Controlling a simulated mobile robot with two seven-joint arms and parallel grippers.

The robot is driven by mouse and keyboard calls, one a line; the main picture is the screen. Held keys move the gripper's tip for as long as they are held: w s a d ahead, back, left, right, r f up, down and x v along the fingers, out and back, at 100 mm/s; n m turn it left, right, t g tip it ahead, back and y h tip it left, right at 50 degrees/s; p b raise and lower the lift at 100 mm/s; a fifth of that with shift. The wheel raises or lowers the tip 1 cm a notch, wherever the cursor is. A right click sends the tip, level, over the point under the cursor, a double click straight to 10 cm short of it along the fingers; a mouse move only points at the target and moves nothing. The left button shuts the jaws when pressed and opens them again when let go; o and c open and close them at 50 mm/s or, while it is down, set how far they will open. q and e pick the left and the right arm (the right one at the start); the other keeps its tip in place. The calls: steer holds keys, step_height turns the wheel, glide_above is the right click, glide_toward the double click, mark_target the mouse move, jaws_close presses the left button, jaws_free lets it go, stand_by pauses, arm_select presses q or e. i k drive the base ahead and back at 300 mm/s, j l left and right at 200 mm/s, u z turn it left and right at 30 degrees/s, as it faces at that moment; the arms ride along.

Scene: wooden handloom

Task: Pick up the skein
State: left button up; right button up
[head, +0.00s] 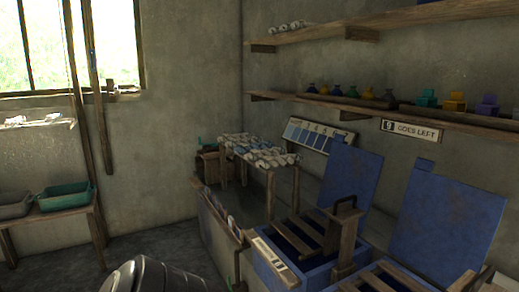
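Several pale white and blue-grey rolled bundles that look like skeins (262,152) lie in rows on a small wooden rack against the back wall, in the middle of the head view. A few similar pale bundles (290,27) lie on the upper wall shelf. I cannot tell which one is the task's skein. Neither of my grippers is in view. A dark rounded part at the bottom left looks like one of my arm links, and no fingers show on it.
Blue vats with raised blue lids (345,185) and wooden slats fill the lower right. A lower shelf (365,104) holds small coloured jars and blocks. A green tray (64,196) sits on a bench at left. Wooden poles lean by the window. Some floor is clear at left.

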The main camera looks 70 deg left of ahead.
mark_target(242, 148)
steer(key=u, duration=2.35)
steer(key=i+j+z, duration=0.1)
steer(key=z, duration=0.65)
steer(key=i+j+z, duration=0.15)
steer(key=j+z, duration=0.45)
steer(key=i+j+z, duration=0.15)
steer(key=j, duration=0.25)
steer(key=j+z, duration=0.15)
steer(key=j, duration=0.3)
steer(key=j+z, duration=0.3)
steer(key=j, duration=1.25)
